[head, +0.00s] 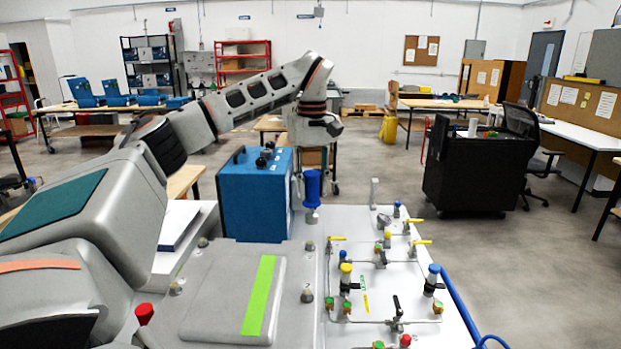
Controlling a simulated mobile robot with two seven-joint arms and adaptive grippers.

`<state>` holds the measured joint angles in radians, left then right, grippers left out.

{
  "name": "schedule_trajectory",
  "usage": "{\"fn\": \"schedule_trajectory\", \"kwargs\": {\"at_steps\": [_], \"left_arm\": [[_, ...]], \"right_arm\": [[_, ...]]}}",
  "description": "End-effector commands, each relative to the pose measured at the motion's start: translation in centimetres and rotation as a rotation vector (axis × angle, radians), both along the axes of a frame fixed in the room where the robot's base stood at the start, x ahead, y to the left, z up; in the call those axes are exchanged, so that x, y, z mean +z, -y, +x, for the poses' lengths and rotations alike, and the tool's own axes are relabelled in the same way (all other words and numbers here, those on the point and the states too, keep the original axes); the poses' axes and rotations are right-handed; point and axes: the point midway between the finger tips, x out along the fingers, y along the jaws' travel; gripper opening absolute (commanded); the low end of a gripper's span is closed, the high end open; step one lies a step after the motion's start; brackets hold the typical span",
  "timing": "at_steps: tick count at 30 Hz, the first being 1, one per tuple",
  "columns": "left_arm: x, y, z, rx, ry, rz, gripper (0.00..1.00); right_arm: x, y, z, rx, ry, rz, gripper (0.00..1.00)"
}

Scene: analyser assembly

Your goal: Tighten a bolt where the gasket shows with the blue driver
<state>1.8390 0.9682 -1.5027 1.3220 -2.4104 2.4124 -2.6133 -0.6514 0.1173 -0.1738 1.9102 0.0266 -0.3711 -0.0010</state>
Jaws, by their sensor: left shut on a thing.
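My left arm comes in from the left and bends down to my left gripper (312,157), above the far edge of the bench. The gripper is shut on the blue driver (312,187), which hangs upright with its grey end down; the fingers are hard to make out. A grey cover (215,297) with a green strip (259,296) lies in front of it, to the left. Bolts stand around the cover: far left (203,242), far right (310,245), near right (307,294) and left (176,288). The gasket cannot be made out. My right gripper is not in view.
Right of the cover, a white panel (412,275) carries pipes and several valves with yellow, blue and black handles. A blue box (255,200) stands behind the cover. A red knob (145,313) is at the near left. A black cart (475,170) stands beyond, on open floor.

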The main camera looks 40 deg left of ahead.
Motion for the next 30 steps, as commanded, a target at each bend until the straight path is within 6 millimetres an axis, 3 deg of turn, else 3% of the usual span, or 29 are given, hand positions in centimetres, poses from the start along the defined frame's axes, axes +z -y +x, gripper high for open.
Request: {"fn": "schedule_trajectory", "kwargs": {"at_steps": [5, 21, 30], "left_arm": [[0.2, -0.6, -0.1, 0.034, -0.001, 0.001, 0.00], [-4.1, -0.6, -0.1, 0.030, -0.001, 0.003, 0.00], [-5.1, -0.5, -0.1, 0.030, 0.000, 0.001, 0.00]], "right_arm": [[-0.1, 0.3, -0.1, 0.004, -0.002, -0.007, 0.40], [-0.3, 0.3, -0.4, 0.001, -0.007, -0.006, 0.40], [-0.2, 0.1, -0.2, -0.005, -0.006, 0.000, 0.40]]}}
